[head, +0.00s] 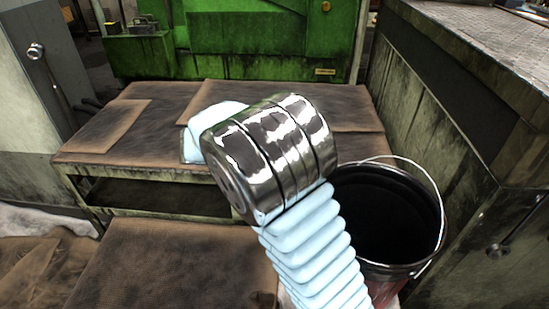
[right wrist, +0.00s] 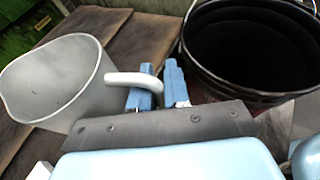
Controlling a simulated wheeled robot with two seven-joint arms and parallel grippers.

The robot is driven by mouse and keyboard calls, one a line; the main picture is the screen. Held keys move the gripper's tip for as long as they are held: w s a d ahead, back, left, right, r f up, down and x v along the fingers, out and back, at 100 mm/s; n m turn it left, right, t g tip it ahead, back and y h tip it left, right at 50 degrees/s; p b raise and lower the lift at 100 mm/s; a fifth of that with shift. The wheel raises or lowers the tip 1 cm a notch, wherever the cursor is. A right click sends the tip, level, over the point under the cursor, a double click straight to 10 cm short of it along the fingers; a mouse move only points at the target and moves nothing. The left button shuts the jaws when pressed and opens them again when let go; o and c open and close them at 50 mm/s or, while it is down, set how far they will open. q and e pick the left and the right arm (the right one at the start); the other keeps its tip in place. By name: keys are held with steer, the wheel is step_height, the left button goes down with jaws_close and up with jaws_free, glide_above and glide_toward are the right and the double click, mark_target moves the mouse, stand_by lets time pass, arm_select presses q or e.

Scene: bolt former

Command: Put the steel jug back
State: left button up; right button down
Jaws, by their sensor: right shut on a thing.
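The steel jug (right wrist: 75,80) is at the left in the right wrist view, a grey metal vessel with an open mouth and a pale curved handle (right wrist: 133,79). My right gripper (right wrist: 157,86) has its blue fingers shut on the handle, with the jug to the left of them. In the head view my own arm covers the middle, and I cannot make out the jug or the right gripper's fingers there. The jug's base is hidden, so I cannot tell whether it touches a surface. My left gripper is in neither view.
A black bucket (head: 436,256) with a wire handle stands right of my arm; its rim also shows in the right wrist view (right wrist: 192,62). A low brown-topped bench (head: 160,149) lies behind, before a green machine (head: 245,66). A grey cabinet (head: 440,130) bounds the right.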

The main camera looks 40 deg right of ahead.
steer(key=shift+w+d+f+b, duration=0.25)
steer(key=shift+w+d+f, duration=1.35)
steer(key=shift+f, duration=0.5)
steer(key=shift+w+d+f+b, duration=0.3)
steer(key=shift+w+d+f, duration=1.3)
steer(key=shift+f, duration=0.55)
steer(key=shift+w+d+f+b, duration=0.25)
steer(key=shift+w+d+f, duration=1.1)
steer(key=shift+w+f, duration=0.65)
steer(key=shift+s+f, duration=0.15)
steer(key=shift+f, duration=0.05)
steer(key=c, duration=1.1)
jaws_free()
steer(key=shift+a+r, duration=0.2)
steer(key=shift+a, duration=0.05)
steer(key=v, duration=1.1)
steer(key=shift+a, duration=0.3)
